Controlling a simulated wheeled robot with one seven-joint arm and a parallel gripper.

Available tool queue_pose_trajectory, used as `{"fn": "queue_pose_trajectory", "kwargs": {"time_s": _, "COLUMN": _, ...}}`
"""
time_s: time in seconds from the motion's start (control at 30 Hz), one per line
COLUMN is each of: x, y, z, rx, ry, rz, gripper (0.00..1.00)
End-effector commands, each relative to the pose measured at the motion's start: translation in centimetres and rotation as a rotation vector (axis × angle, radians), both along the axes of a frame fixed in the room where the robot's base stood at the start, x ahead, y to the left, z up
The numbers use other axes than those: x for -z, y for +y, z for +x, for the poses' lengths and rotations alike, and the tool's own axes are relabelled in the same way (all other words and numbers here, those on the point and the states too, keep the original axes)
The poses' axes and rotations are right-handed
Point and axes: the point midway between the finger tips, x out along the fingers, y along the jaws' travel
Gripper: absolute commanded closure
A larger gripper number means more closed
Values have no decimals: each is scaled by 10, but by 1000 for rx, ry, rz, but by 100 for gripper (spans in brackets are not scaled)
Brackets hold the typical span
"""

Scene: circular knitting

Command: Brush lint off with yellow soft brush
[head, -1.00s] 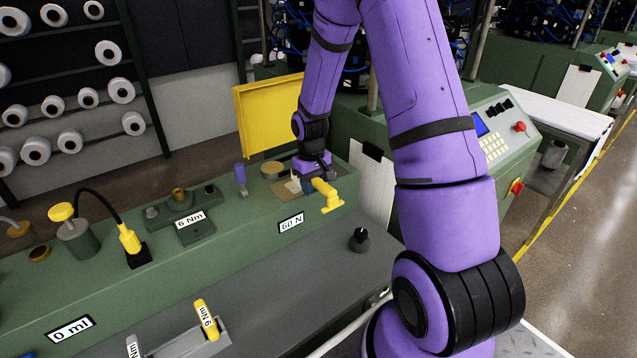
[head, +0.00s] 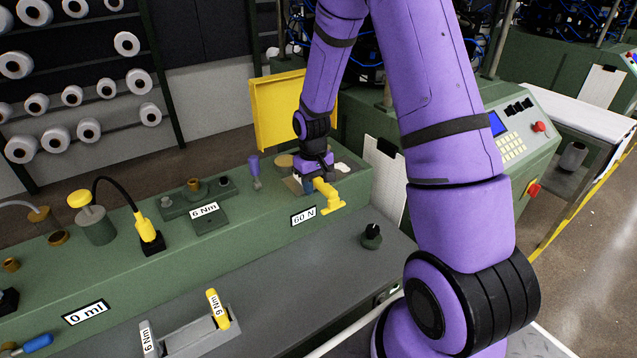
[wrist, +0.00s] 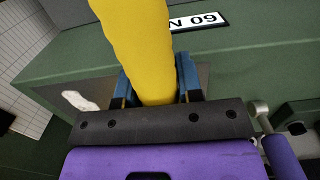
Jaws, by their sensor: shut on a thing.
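The yellow brush (head: 329,199) is in my gripper (head: 317,181), over the right end of the green bench top. In the wrist view, the brush's thick yellow handle (wrist: 139,45) stands between the blue fingers of my gripper (wrist: 154,80), which are shut on it. The bristles are hidden, so I cannot tell whether they touch the surface. A white patch (wrist: 80,101), which looks like lint, lies on a grey plate beside the gripper in the wrist view. A white patch also shows just right of the gripper in the head view (head: 342,167).
A purple-handled tool (head: 254,168) stands close to the left of the gripper. A yellow panel (head: 280,112) rises behind it. The 60 N label (head: 304,215) is on the bench front. A yellow-handled tool (head: 217,309) rests in a holder on the lower grey shelf.

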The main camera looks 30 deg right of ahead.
Motion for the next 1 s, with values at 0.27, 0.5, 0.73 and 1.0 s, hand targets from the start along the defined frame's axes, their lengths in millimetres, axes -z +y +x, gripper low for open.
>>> {"fn": "queue_pose_trajectory", "kwargs": {"time_s": 0.27, "x": 0, "y": -3, "z": -1, "rx": 2, "ry": 2, "rz": 1, "gripper": 98}}
{"fn": "queue_pose_trajectory", "kwargs": {"time_s": 0.5, "x": 0, "y": -23, "z": 0, "rx": 4, "ry": 1, "rz": 0, "gripper": 98}}
{"fn": "queue_pose_trajectory", "kwargs": {"time_s": 0.73, "x": -1, "y": -45, "z": 0, "rx": 4, "ry": 0, "rz": 0, "gripper": 98}}
{"fn": "queue_pose_trajectory", "kwargs": {"time_s": 1.0, "x": -2, "y": -50, "z": 0, "rx": 0, "ry": 1, "rz": 0, "gripper": 98}}
